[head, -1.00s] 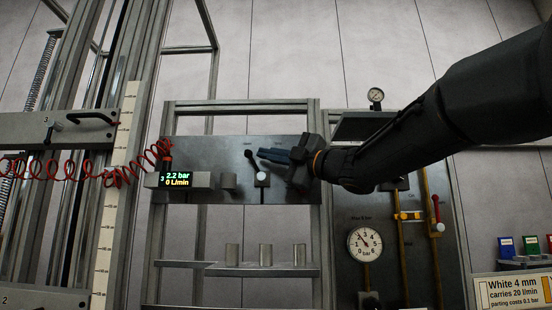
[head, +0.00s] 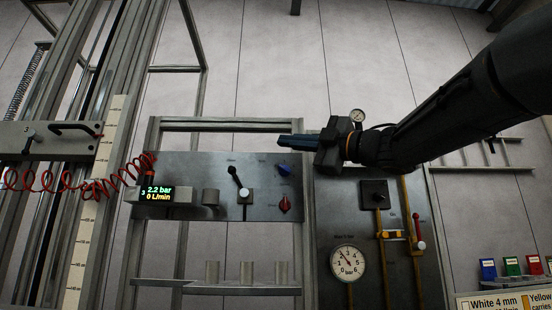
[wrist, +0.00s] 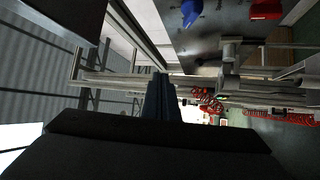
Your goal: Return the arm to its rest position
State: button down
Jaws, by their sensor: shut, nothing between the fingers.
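My gripper (head: 283,139) is shut and empty, its blue-grey fingers pointing left in the head view. It is in front of the top rail of the grey frame, above the panel (head: 262,200) with the lever and knobs, and appears clear of them. My dark arm reaches in from the upper right. In the wrist view the shut fingers (wrist: 160,98) show at the centre, with the blue knob (wrist: 190,12) and red knob (wrist: 266,9) at the top.
The panel carries a black lever (head: 238,182) and a lit display (head: 158,194) reading 2.2 bar and 0 L/min. A gauge (head: 348,264) is on the right board. A red coiled hose (head: 100,188) hangs at left. Several metal cylinders stand on the shelf (head: 222,288).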

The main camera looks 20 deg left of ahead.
jog(key=shift+s+d+r, duration=0.15)
jog(key=shift+d+r, duration=0.05)
jog(key=shift+d, duration=0.2)
dwell(0.3)
